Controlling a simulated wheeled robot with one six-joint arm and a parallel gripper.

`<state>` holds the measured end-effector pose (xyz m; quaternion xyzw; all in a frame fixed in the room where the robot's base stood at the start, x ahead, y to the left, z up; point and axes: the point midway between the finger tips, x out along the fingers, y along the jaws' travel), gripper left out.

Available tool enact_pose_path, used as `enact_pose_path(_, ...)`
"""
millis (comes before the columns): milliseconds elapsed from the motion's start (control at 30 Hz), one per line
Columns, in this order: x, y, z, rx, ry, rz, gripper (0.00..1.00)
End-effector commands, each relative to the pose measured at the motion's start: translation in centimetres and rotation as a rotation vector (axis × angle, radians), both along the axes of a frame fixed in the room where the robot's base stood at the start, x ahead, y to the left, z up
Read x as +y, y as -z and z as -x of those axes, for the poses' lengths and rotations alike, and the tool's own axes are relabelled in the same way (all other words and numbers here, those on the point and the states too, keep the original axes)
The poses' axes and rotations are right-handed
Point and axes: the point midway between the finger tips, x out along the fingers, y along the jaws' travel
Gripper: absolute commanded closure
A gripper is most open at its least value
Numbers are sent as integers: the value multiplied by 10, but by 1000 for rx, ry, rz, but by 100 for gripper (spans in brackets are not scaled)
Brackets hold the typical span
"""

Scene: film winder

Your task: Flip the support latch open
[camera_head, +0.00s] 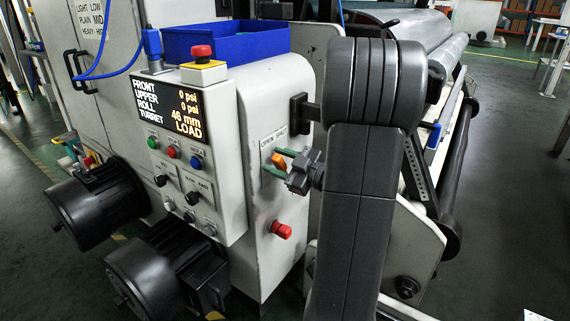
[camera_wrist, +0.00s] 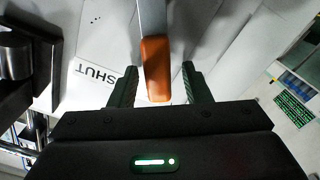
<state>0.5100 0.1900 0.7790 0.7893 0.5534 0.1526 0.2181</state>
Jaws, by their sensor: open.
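The support latch is a grey lever with an orange grip; the grip (camera_wrist: 156,72) hangs between my fingers in the wrist view. My gripper (camera_wrist: 160,70) is open, one dark green finger on each side of the grip, with a visible gap to both. A label (camera_wrist: 105,78) reading SHUT, upside down in this view, lies left of the fingers. In the head view the orange grip (camera_head: 278,160) shows between the green fingers, in front of the white cabinet's side plate (camera_head: 266,150). My wrist and arm hide part of the latch area.
A red knob (camera_head: 282,230) sticks out below the latch. A control box (camera_head: 190,150) with a lit display, buttons and switches stands to the left, with black motors (camera_head: 100,205) below it. A black bracket (camera_wrist: 35,60) sits left of my fingers. The roller frame is at the right.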

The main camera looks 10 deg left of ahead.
Motion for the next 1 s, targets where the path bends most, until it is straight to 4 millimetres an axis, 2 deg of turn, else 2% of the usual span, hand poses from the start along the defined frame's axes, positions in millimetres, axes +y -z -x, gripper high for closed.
enact_pose_path(167,-12,-1,3,1,4,0,56)
enact_pose_path(700,-92,-1,32,1,5,0,56)
enact_pose_path(1000,-123,0,44,0,3,1,56)
